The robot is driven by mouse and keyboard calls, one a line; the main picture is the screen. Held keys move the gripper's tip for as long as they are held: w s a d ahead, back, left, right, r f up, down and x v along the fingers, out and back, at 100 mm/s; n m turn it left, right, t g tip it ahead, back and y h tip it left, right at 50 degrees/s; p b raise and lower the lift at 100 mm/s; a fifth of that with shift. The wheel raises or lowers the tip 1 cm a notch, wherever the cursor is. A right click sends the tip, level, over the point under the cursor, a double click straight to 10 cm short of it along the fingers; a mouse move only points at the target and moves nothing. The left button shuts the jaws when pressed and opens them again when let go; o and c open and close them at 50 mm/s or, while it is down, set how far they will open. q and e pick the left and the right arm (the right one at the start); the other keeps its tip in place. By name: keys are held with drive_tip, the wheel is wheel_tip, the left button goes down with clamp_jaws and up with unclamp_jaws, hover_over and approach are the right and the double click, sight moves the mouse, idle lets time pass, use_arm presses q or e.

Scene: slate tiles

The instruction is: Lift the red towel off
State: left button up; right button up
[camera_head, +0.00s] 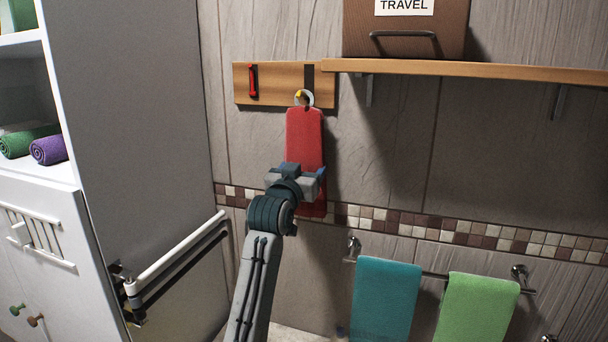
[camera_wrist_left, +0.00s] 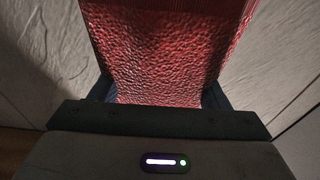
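The red towel (camera_head: 304,135) hangs by a pale ring (camera_head: 304,98) from a hook on a wooden wall board (camera_head: 283,87). My left gripper (camera_head: 305,172) is at the towel's lower half, in front of it. In the left wrist view the red towel (camera_wrist_left: 155,55) fills the space between the two widely spaced fingers of my left gripper (camera_wrist_left: 158,92). One finger is at each side edge of the towel. I cannot tell whether they press on it or only stand beside it. The hook is mostly hidden behind the ring. My right gripper is not in view.
A wooden shelf (camera_head: 480,70) with a brown travel case (camera_head: 405,35) juts out at upper right. A teal towel (camera_head: 386,300) and a green towel (camera_head: 477,306) hang on a rail at lower right. A white cabinet (camera_head: 85,225) with a white bar (camera_head: 180,250) stands at left.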

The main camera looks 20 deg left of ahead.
use_arm(q)
drive_tip(key=c, duration=0.4)
drive_tip(key=shift+o, duration=0.2)
drive_tip(key=shift+r+b, duration=0.7)
drive_tip(key=shift+b, duration=0.25)
drive_tip(key=s+b, duration=0.8)
drive_tip(key=s, duration=1)
drive_tip(key=shift+a, duration=0.3)
